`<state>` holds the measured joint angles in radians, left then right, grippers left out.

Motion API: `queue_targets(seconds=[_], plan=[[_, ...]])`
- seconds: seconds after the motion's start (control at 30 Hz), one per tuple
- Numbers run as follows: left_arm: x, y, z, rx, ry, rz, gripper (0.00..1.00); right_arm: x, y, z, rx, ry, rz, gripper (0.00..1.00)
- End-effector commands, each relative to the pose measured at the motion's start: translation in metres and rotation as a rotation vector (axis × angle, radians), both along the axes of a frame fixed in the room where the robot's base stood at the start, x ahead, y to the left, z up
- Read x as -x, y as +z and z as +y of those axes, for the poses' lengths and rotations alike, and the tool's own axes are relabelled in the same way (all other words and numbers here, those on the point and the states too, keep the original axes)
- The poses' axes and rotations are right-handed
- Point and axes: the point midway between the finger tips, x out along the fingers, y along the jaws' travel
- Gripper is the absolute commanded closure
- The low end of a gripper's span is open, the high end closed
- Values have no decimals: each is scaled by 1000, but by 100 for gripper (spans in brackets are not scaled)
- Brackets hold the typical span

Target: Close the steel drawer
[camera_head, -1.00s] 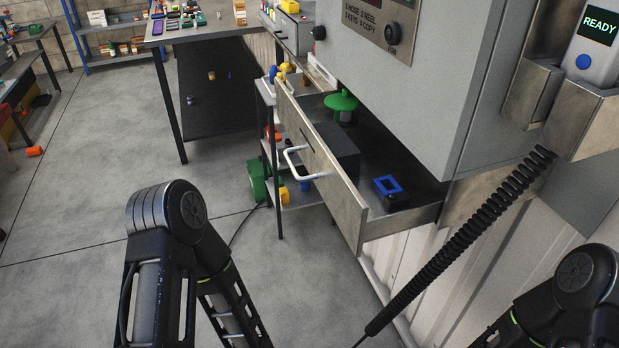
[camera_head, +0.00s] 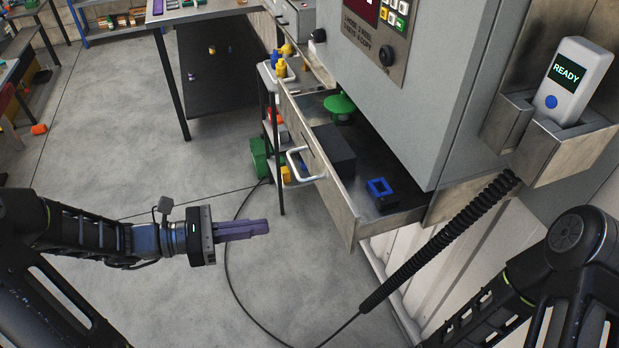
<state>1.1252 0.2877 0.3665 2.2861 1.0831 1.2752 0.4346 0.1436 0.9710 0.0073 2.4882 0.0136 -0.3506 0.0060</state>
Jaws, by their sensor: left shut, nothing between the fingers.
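The steel drawer (camera_head: 330,196) is pulled out from under the grey cabinet. Its white handle (camera_head: 304,164) is on the front panel, facing left. Inside the drawer are a green knob-like part (camera_head: 340,104), a dark box (camera_head: 333,148) and a blue square frame (camera_head: 381,192). My left gripper (camera_head: 264,228) is shut and empty, its purple fingers pointing right. It is below and to the left of the handle, apart from the drawer. My right arm shows at the lower right; its gripper is out of view.
The grey cabinet (camera_head: 440,110) overhangs the drawer. A handheld device reading READY (camera_head: 574,82) sits in a holder at the right, near a coiled black cable (camera_head: 440,240). A shelf cart with small parts stands behind the drawer.

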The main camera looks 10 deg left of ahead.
Motion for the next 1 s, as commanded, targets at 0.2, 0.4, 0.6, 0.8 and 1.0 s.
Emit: queue_targets(seconds=[0.2,0.4,0.6,0.8,1.0], plan=[[-7,47,26,100,77,-48,100,1,6,0,2,0,3,64],[-7,46,25,100,75,-47,100,1,6,0,2,0,3,64],[-7,44,23,98,72,-47,100,0,3,0,1,-1,1,64],[-12,40,15,95,68,-44,100,-1,-10,1,-3,1,-3,64],[-20,40,2,95,67,-50,100,-3,-32,2,-8,3,-12,64]])
